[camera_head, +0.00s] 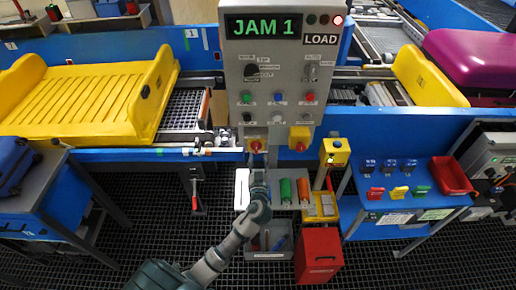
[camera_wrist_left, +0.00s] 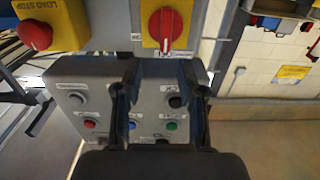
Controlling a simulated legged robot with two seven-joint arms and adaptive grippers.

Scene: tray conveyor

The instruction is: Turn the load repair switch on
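The grey control panel (camera_head: 278,75) stands at centre, with a "JAM 1" display and a "LOAD" label. At its lower left is a yellow box with a red rotary switch (camera_head: 256,145), probably the load repair switch; its label is unreadable. In the left wrist view, turned around, the red rotary switch (camera_wrist_left: 168,28) shows its handle nearly upright. My left gripper (camera_head: 257,160) is just in front of and below this box in the head view. In the wrist view my left gripper (camera_wrist_left: 160,75) is open, its dark fingers apart and empty. My right gripper is not in view.
A yellow box with a red stop button (camera_head: 300,145) is beside the switch; it also shows in the wrist view (camera_wrist_left: 35,34). A yellow tray (camera_head: 85,95) is on the left conveyor. Below the panel are bins and a red box (camera_head: 318,255).

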